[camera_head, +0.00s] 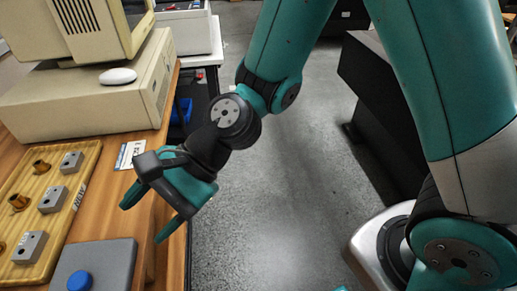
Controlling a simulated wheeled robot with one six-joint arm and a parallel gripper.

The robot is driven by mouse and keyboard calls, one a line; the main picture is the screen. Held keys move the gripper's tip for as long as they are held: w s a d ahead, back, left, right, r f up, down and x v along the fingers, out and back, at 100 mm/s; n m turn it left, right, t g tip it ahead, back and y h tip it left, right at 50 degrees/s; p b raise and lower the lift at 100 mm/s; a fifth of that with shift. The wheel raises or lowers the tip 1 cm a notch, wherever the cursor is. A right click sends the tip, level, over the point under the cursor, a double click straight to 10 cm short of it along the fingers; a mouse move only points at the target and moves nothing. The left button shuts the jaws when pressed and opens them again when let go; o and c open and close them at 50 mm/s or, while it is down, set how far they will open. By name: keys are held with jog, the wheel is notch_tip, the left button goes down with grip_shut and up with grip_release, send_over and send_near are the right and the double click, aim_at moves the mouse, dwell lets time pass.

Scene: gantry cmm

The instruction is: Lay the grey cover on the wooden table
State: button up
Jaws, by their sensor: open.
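The grey cover (113,264) is a flat slab with a round blue knob (79,281) at the bottom left; the frame's lower edge cuts it off. It lies over the wooden table (172,205), but I cannot tell what is directly under it. My gripper (140,222) is open and empty, with its two teal fingers spread. In the picture it is just above and right of the cover's far right corner, apart from the knob. Its height above the table is hard to tell.
Left of the cover is a wooden tray (70,213) with grey blocks and brass-coloured parts. A label card (130,154) lies behind. A beige computer (95,95) with a white mouse (118,76) fills the table's back. Open floor lies right of the table; a black cabinet (375,90) stands beyond.

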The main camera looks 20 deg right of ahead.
jog(key=s+d+r+n+t+h, duration=0.1)
jog(key=s+d+r+n+h, duration=0.1)
jog(key=d+n, duration=0.6)
jog(key=s+d+r+n+t+h, duration=0.1)
jog(key=d+r+n+h, duration=0.4)
jog(key=d, duration=0.5)
jog(key=shift+s+r+n, duration=0.9)
jog(key=shift+r+n, duration=0.05)
jog(key=shift+n, duration=0.55)
